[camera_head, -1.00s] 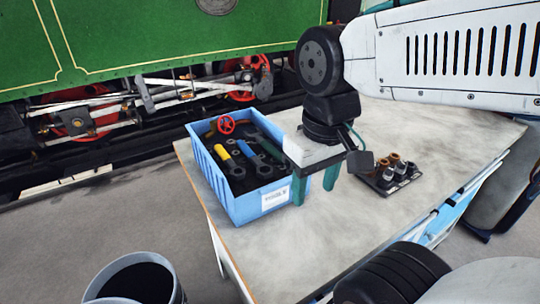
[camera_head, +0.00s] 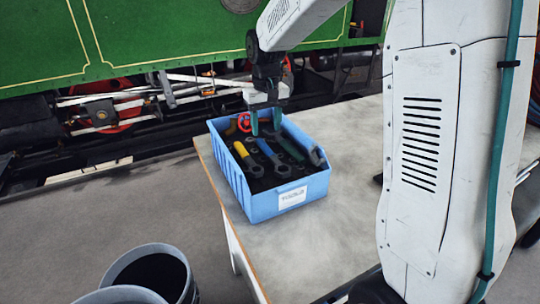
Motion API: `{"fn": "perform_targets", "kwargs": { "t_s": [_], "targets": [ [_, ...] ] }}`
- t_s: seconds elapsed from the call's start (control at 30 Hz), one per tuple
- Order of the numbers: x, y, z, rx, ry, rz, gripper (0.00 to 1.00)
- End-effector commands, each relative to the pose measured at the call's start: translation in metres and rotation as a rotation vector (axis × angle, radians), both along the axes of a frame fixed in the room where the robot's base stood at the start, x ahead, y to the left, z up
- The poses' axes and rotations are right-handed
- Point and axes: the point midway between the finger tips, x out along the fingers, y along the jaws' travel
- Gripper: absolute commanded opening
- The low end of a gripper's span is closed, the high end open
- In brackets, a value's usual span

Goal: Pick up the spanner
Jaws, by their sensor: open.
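The blue bin (camera_head: 236,186) with a white label stands on the bench and holds several tools. A yellow-handled tool (camera_head: 242,151) and a blue-handled tool (camera_head: 264,148) lie in it, with dark grey spanner-like ends towards the near wall. A dark green tool (camera_head: 290,149) lies right of them. Which of these is the spanner I cannot tell for certain. My gripper (camera_head: 266,128) points down over the far part of the bin, its teal fingers apart, with nothing seen between them. The fingers hide part of the tools behind. Whether the tips touch anything is unclear.
A red handwheel (camera_head: 243,122) sits at the bin's far left. A grey piece (camera_head: 317,157) is by its right wall. The bench top (camera_head: 342,170) is clear right of the bin. Dark-filled buckets (camera_head: 150,280) stand on the floor.

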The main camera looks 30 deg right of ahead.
Motion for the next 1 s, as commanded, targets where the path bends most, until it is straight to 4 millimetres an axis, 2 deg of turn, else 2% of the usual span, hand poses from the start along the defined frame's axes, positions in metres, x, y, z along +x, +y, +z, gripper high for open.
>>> {"fn": "perform_targets", "kwargs": {
  "t_s": [0.5,0.8,0.83,1.0],
  "targets": [
    [0.002,-0.004,-0.068,0.0,0.006,0.002,0.5],
    [0.003,-0.005,-0.074,0.0,0.004,0.001,0.5],
    [0.003,-0.005,-0.074,0.0,0.004,0.001,0.47],
    [0.003,-0.005,-0.074,0.0,0.004,0.001,0.0]
  ]
}}
